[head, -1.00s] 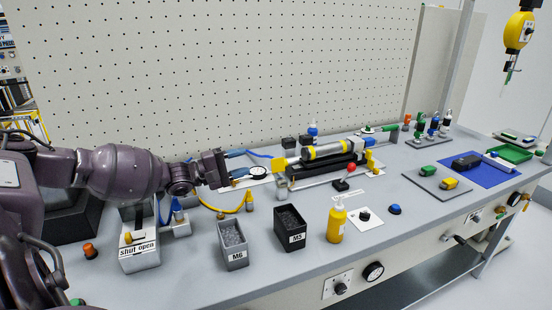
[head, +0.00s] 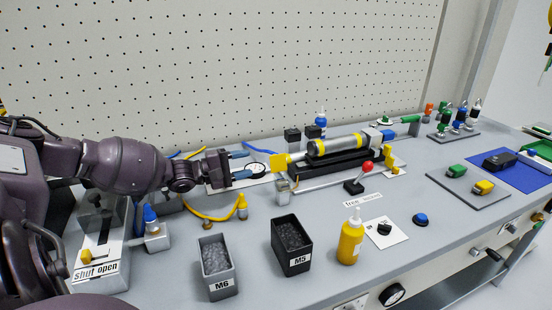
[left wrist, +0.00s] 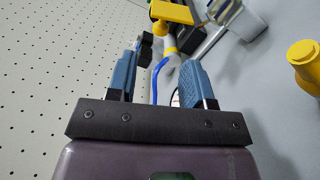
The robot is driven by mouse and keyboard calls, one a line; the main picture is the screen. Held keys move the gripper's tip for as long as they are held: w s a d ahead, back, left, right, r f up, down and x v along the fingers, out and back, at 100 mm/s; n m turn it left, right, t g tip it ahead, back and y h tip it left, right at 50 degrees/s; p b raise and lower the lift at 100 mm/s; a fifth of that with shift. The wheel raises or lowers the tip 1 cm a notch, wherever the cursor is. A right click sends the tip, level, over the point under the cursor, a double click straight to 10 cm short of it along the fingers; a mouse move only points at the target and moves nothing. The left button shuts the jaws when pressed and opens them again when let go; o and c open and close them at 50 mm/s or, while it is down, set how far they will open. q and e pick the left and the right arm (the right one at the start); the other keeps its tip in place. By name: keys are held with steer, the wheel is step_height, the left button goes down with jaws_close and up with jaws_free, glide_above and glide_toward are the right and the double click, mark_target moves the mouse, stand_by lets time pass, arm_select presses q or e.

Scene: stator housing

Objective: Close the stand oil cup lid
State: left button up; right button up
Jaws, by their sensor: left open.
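A small grey, box-like cup (head: 283,188) stands at the near left end of the cylinder stand; I take it for the stand oil cup, but it is too small to tell its lid's state. A yellow plate (head: 278,162) stands upright just behind it; I cannot tell whether it is the lid. My left gripper (head: 248,164) is open, its blue fingers pointing right, a short way left of the plate. In the left wrist view the open fingers (left wrist: 162,68) hold nothing. The yellow plate (left wrist: 172,12) and a pale grey cup (left wrist: 240,14) lie beyond the fingertips. My right gripper is out of view.
A round gauge (head: 258,169) sits just behind the fingers. The black-based cylinder (head: 335,145) and a red-knobbed lever (head: 366,168) are to the right. The M6 bin (head: 217,262), M5 bin (head: 291,246) and yellow bottle (head: 350,238) stand in front. Blue and yellow hoses run nearby.

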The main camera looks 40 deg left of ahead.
mark_target(275, 158)
arm_select(q)
steer(key=b+x, duration=0.2)
steer(key=x, duration=0.7)
steer(key=shift+f, duration=0.15)
steer(key=shift+w+d, duration=0.1)
steer(key=shift+w, duration=0.05)
